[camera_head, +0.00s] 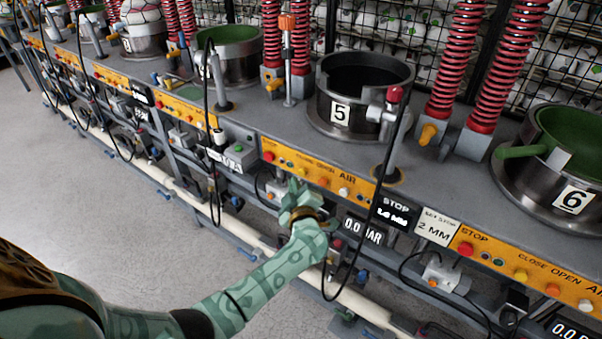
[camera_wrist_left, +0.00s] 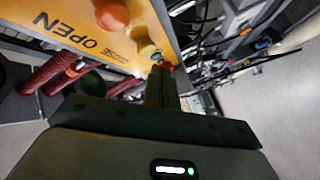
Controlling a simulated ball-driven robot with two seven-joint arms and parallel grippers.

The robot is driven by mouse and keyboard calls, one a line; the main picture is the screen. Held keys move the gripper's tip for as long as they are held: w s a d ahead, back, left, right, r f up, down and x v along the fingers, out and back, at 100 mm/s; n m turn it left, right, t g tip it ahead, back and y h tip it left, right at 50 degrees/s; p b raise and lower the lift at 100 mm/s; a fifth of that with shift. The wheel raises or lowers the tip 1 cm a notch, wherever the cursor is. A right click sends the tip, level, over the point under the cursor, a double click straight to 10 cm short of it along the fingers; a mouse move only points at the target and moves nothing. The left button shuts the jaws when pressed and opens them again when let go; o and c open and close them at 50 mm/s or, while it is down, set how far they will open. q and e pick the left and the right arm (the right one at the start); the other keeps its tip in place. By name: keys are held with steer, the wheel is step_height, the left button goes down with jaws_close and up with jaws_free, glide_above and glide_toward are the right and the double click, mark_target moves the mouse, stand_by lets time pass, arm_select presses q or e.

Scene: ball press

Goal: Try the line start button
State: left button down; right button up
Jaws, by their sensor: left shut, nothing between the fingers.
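The yellow button panel (camera_head: 318,174) of station 5 carries a red button (camera_head: 268,156), yellow and orange buttons and a white one. No label reading line start can be made out. A grey box with a green top button (camera_head: 238,149) sits left of this panel. My left gripper (camera_head: 296,192) is shut and empty, just in front of and below the panel. In the left wrist view its closed fingers (camera_wrist_left: 162,84) point at the panel (camera_wrist_left: 75,22), near a yellow button (camera_wrist_left: 144,47) and an orange button (camera_wrist_left: 112,14). Contact cannot be told. My right gripper is not seen.
The press pot marked 5 (camera_head: 361,88) stands on the grey bench behind the panel, and pot 6 (camera_head: 560,165) at the right. A black cable loop hangs right of my gripper. A pale pipe (camera_head: 265,247) runs low along the bench. The floor in front is clear.

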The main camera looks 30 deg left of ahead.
arm_select(q)
steer(key=s+p, duration=0.1)
steer(key=s, duration=0.1)
steer(key=s+p, duration=0.2)
steer(key=shift+s+a, duration=0.2)
steer(key=shift+s, duration=0.1)
stand_by(0.6)
